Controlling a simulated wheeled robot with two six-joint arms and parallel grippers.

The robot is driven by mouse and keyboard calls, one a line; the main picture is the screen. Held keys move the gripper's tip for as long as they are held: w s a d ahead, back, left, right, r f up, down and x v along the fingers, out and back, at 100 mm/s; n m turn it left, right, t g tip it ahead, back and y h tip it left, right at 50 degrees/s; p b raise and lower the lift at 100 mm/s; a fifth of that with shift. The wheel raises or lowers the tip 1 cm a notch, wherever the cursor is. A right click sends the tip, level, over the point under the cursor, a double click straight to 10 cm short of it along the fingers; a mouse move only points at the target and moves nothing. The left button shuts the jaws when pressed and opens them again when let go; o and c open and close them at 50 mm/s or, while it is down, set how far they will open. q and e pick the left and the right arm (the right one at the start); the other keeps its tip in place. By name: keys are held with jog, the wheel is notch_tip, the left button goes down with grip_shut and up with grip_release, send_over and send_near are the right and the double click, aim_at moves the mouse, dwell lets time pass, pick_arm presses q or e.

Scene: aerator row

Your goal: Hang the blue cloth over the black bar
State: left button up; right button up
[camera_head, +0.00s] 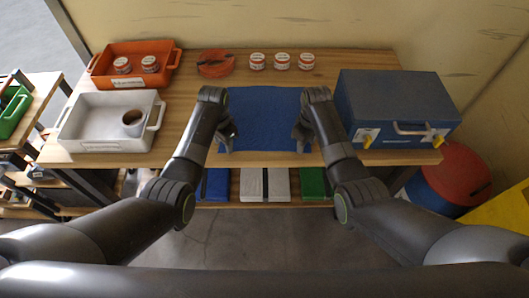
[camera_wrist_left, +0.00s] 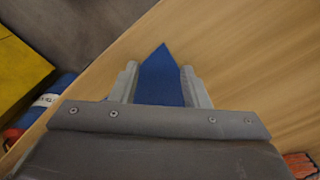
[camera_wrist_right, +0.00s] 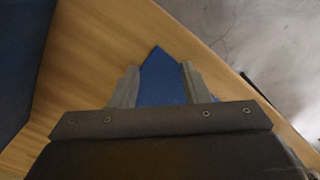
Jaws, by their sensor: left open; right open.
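The blue cloth (camera_head: 264,112) lies flat on the wooden table in front of me. My left gripper (camera_head: 226,140) is open at its front left corner. In the left wrist view a pointed cloth corner (camera_wrist_left: 160,78) lies between the open fingers. My right gripper (camera_head: 301,138) is open at the front right corner. In the right wrist view that cloth corner (camera_wrist_right: 161,80) also lies between the spread fingers. Neither gripper is closed on the cloth. I cannot make out a black bar for certain in any view.
A blue case (camera_head: 395,98) stands right of the cloth. A white tray (camera_head: 102,145) with a cup and an orange tray (camera_head: 135,81) are at left. Several small jars (camera_head: 282,61) and an orange dish (camera_head: 215,68) stand behind. A shelf (camera_head: 262,204) with boxes is below.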

pick_arm(q)
jog(key=shift+f, duration=0.2)
pick_arm(e)
jog(key=shift+f, duration=0.2)
pick_arm(q)
jog(key=shift+c, duration=0.5)
pick_arm(e)
jog(key=shift+c, duration=0.5)
pick_arm(q)
grip_shut()
pick_arm(e)
grip_shut()
pick_arm(q)
jog(key=shift+r, duration=0.2)
pick_arm(e)
jog(key=shift+r, duration=0.2)
